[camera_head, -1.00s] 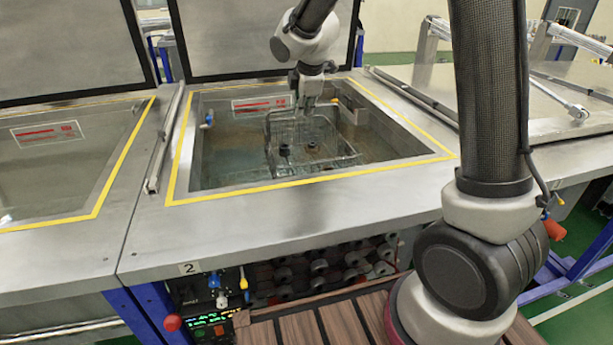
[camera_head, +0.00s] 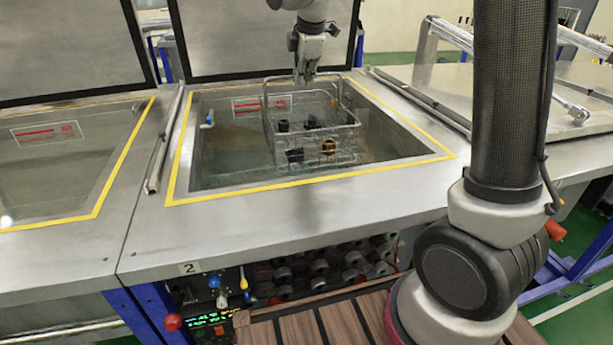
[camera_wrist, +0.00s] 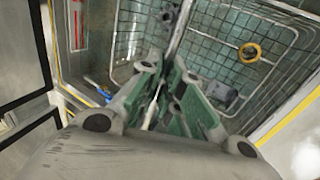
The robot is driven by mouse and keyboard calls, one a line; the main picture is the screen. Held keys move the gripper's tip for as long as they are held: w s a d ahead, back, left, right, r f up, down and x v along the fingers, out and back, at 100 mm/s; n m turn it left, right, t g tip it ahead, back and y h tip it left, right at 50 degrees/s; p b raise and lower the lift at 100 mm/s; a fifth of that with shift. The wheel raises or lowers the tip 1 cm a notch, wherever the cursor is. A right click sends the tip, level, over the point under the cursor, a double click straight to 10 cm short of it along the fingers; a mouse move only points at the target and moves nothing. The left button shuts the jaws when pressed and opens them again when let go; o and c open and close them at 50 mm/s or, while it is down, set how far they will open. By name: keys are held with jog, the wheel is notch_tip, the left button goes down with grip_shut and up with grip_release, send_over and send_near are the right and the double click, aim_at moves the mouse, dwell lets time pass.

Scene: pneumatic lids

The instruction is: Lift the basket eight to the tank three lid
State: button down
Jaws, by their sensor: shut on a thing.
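The wire basket (camera_head: 345,142) holds several dark parts and one brass-coloured ring. It hangs in the open middle tank (camera_head: 225,165), with its upper part around the height of the tank rim; I cannot tell whether its bottom is clear of the liquid. My gripper (camera_head: 304,78) is above it, shut on its handle bar. In the wrist view the fingers (camera_wrist: 168,100) close on the bar, with the basket mesh (camera_wrist: 215,35) and the brass ring (camera_wrist: 250,52) below. The right tank's lid (camera_head: 510,100) looks closed; I see no number on it.
The middle tank has a "2" label (camera_head: 189,268) on its front. Raised grey lids (camera_head: 262,38) stand behind the middle and left tanks. The left tank (camera_head: 60,165) is open and has no basket in view. Metal rails and a lid arm (camera_head: 560,100) lie at the right.

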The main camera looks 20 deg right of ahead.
jog(key=shift+r, duration=3.3)
dwell(1.5)
